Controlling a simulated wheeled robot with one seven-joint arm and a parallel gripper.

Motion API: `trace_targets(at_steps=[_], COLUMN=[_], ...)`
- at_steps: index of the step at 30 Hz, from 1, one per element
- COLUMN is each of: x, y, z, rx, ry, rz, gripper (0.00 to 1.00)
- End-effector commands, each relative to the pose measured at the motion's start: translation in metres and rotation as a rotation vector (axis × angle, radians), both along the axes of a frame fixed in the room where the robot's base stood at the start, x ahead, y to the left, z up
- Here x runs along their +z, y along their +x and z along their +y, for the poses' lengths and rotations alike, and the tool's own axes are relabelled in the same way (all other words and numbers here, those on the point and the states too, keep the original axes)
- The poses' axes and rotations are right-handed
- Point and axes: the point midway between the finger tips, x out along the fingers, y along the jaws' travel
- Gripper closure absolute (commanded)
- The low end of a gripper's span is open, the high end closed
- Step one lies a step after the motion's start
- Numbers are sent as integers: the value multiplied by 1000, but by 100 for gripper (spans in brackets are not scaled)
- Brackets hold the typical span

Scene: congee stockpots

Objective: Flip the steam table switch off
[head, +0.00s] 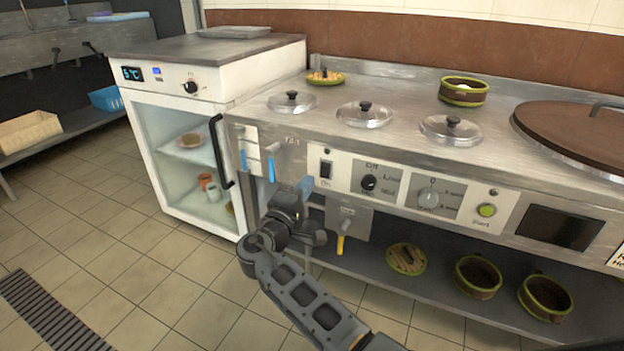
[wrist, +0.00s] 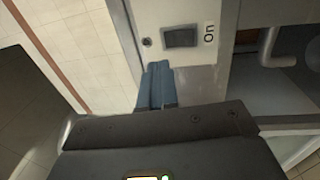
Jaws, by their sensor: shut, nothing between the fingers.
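The steam table (head: 460,180) is a steel counter with a white control panel on its front. The switch (head: 326,170) is a dark rocker on that panel, with an "On" label below it. In the wrist view the switch (wrist: 181,37) is a dark rectangle with "on" printed sideways to its right. I cannot tell which way the rocker is tipped. My gripper (head: 306,184) is just left of and below the switch in the head view. Its blue fingers (wrist: 157,82) are shut together and empty, pointing at the panel. I cannot tell whether they touch it.
Knobs (head: 369,183) and a green button (head: 487,210) are to the right. Lidded pots (head: 364,115) sit on top. A glass-door fridge (head: 190,160) stands left.

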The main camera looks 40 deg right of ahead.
Motion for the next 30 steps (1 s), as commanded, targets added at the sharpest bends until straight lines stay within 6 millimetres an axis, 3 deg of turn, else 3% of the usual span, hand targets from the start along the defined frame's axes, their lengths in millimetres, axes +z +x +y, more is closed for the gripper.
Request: trace_targets(at_steps=[6, 12, 30], x=[6, 7, 7], y=[-13, -20, -22], z=[36, 55, 59], rx=[3, 1, 0], ry=[1, 0, 0], rz=[1, 1, 0], gripper=[100, 100, 100])
